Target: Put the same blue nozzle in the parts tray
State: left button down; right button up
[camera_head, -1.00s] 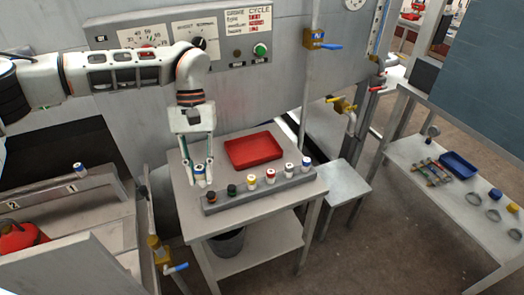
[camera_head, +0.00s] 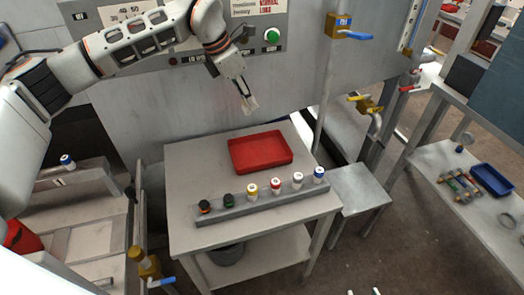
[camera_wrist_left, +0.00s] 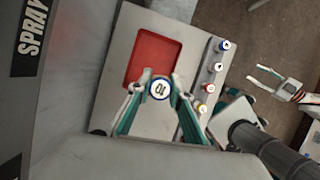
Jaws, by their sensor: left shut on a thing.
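A white nozzle with a blue ring, marked "10" (camera_wrist_left: 160,89), is between the fingers of my left gripper (camera_wrist_left: 160,84) in the left wrist view. In the head view my left gripper (camera_head: 248,104) is tilted above and behind the red tray (camera_head: 261,167); the nozzle is hard to make out there. The red tray (camera_wrist_left: 137,80) looks empty and lies apart from the gripper, below it. My right gripper (camera_wrist_left: 257,75) is open and empty at the right of the left wrist view; only its fingertips show at the head view's bottom edge.
A grey rack (camera_head: 212,218) with several coloured nozzles stands along the table's front, one blue-topped (camera_head: 319,174) at its right end. Another blue-topped nozzle (camera_head: 67,162) stands on the left bench. A blue tray (camera_head: 491,179) is on the right bench. A panel rises behind the table.

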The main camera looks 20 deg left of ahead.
pick_arm(q)
jog(key=w+n, duration=0.2)
send_over(252, 156)
jog(key=shift+y, duration=0.3)
notch_tip(252, 156, down, 20)
jog(key=shift+w+r+p, duration=0.1)
jog(key=shift+r+p, duration=0.15)
jog(key=shift+p, duration=0.05)
jog(key=shift+a+f, duration=0.1)
jog(key=shift+f, duration=0.1)
jog(key=c, duration=1.8)
grip_release()
jog(key=shift+c, duration=0.2)
jog(key=shift+r, duration=0.1)
